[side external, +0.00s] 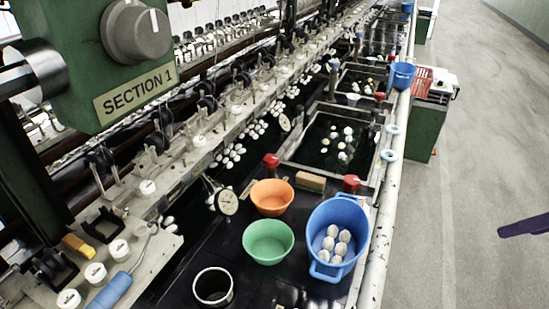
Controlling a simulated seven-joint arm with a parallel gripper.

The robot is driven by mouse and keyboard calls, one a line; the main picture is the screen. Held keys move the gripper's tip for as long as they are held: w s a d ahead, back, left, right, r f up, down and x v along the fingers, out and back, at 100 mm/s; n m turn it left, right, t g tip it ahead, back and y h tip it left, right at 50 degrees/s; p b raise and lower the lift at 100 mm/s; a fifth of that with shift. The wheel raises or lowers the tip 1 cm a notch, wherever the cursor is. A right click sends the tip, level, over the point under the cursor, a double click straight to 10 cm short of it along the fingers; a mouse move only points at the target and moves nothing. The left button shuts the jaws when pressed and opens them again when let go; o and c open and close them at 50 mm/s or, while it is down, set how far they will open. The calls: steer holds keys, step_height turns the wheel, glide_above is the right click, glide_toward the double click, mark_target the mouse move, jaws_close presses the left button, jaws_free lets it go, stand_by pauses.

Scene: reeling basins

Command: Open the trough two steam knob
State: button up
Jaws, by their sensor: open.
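Several red knobs stand along the trough edges. One red knob (271,161) is behind the orange bowl, and another red knob (351,182) is at the near right corner of a water-filled trough (318,150). A smaller red knob (380,97) is farther back by the next to last clear trough. I cannot tell which knob is the steam knob of trough two, nor whether any is turned. No gripper fingers can be made out. A dark purple bar (525,225) enters at the right edge, well apart from the knobs; I cannot tell what it is.
An orange bowl (272,197), a green bowl (268,242) and a blue basin (367,235) with several cocoons stand on the black near surface. A white pipe (377,255) runs along the front. The floor (455,180) at right is clear.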

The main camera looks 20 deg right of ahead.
steer(key=w+a+r+m+y, duration=0.3)
steer(key=w+a+r+m, duration=0.2)
steer(key=w, duration=0.4)
steer(key=w+a+r+m+y, duration=0.4)
steer(key=w+a+r+m, duration=0.15)
steer(key=w, duration=0.45)
steer(key=w+a+m+y, duration=0.2)
steer(key=w+m, duration=0.2)
steer(key=w, duration=0.7)
steer(key=w+d+f+m+t+y, duration=0.15)
steer(key=w+f+m, duration=0.25)
steer(key=w+f, duration=0.75)
steer(key=m, duration=0.3)
glide_toward(276, 158)
steer(key=shift+g, duration=0.35)
steer(key=x, duration=1)
steer(key=shift+w+r, duration=0.15)
steer(key=shift+w, duration=0.05)
steer(key=shift+c, duration=0.2)
